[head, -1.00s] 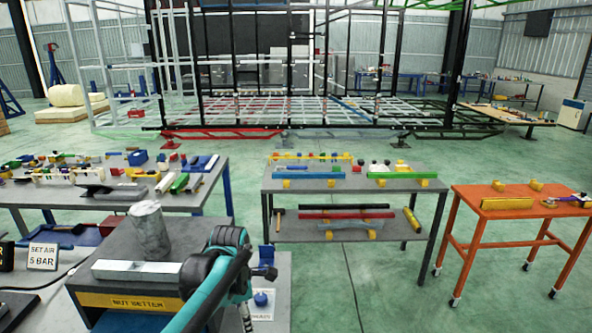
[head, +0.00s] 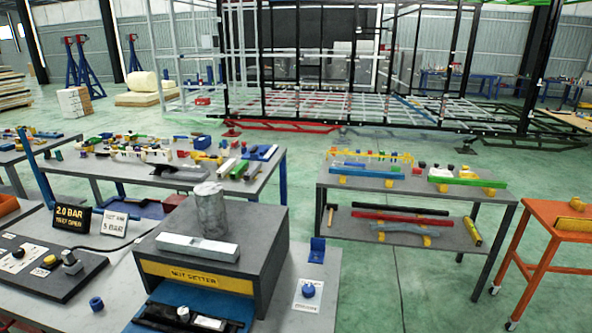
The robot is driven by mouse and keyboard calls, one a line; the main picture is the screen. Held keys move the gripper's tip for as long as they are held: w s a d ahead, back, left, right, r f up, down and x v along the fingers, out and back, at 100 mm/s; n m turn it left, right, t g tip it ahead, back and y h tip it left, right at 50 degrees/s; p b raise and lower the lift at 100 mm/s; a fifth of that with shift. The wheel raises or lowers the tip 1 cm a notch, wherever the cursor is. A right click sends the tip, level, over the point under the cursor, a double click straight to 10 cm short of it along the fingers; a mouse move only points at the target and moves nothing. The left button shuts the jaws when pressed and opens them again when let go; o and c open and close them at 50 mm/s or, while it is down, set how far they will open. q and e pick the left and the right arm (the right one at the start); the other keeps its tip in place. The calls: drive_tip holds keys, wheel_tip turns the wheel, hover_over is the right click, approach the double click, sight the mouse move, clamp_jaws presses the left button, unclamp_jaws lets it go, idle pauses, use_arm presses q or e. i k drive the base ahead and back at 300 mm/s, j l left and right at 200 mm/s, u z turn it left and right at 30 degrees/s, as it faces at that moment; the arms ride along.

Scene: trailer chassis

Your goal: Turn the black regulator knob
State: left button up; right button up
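A dark panel (head: 62,283) lies on the grey bench at the lower left. A small black knob (head: 18,253) sits on a white label on it. A yellow knob (head: 49,262) is beside it, and a taller dark fitting with a light top (head: 70,260) stands to the right. I cannot tell for sure which black part is the regulator knob. A black display (head: 72,216) behind the panel reads 2.0 BAR. A white sign (head: 114,225) next to it appears to read SET AIR 5 BAR. Neither of my grippers is in view.
A grey box marked NUT SETTER (head: 262,257) stands right of the panel, with a metal cylinder (head: 210,210) and a light bar (head: 198,247) on top. A blue knob (head: 97,304) sits on the bench. An open blue tray (head: 222,305) is in front of the box.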

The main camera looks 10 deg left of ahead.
sight(18, 253)
drive_tip(key=u, duration=2.1)
